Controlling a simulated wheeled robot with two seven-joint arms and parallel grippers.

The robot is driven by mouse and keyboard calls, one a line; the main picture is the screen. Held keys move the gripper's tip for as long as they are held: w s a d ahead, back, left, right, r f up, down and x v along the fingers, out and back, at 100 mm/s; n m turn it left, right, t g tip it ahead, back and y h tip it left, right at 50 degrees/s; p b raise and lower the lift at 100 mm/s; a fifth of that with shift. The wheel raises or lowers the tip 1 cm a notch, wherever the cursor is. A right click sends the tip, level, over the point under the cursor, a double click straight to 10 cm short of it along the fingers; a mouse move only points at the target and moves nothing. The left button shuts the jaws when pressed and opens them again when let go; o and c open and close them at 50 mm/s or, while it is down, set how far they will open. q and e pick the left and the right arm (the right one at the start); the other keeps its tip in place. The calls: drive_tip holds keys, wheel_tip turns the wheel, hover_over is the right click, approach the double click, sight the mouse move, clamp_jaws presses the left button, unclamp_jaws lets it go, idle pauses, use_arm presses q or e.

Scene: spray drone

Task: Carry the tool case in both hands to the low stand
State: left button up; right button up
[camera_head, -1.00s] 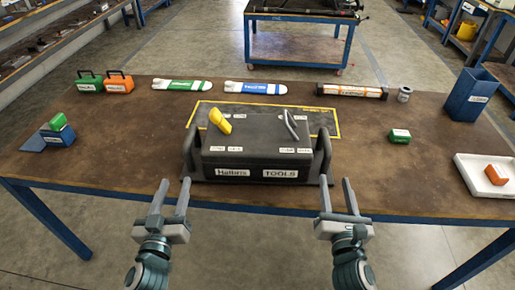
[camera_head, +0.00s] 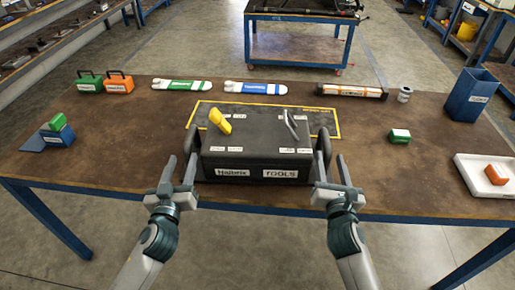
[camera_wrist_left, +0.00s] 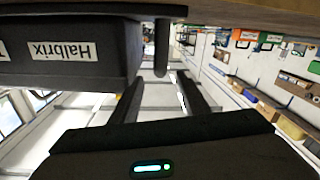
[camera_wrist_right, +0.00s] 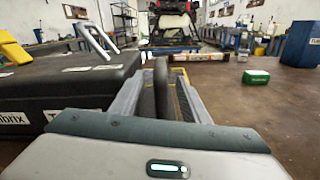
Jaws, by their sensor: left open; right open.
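The dark grey tool case (camera_head: 257,160), labelled "Halbrix" and "TOOLS", sits on the brown table, with an upright bar handle at each end. A yellow tool (camera_head: 219,121) and a grey metal tool (camera_head: 291,124) are on its lid. My left gripper (camera_head: 179,172) is open at the left handle; in the left wrist view this handle (camera_wrist_left: 161,45) lines up between the fingertips. My right gripper (camera_head: 331,171) is open at the right handle; in the right wrist view this handle (camera_wrist_right: 161,90) stands between the fingers. I cannot tell which thing is the low stand.
A blue wheeled cart (camera_head: 300,46) stands on the floor behind the table. Green and orange boxes (camera_head: 119,83), labelled packs and a blue bin (camera_head: 470,97) line the table's back. A white tray (camera_head: 480,183) is at right. A yellow outline (camera_head: 337,124) surrounds the case's rear area.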

sight(188, 150)
use_arm(q)
drive_tip(key=w, duration=0.8)
drive_tip(key=shift+w+d, duration=0.25)
drive_tip(key=shift+w, duration=0.05)
use_arm(e)
drive_tip(key=w, duration=0.8)
drive_tip(key=shift+w+d, duration=0.2)
drive_tip(key=shift+w, duration=0.1)
use_arm(q)
clamp_jaws()
use_arm(e)
clamp_jaws()
use_arm(q)
drive_tip(key=shift+d, duration=0.25)
use_arm(e)
drive_tip(key=shift+a, duration=0.25)
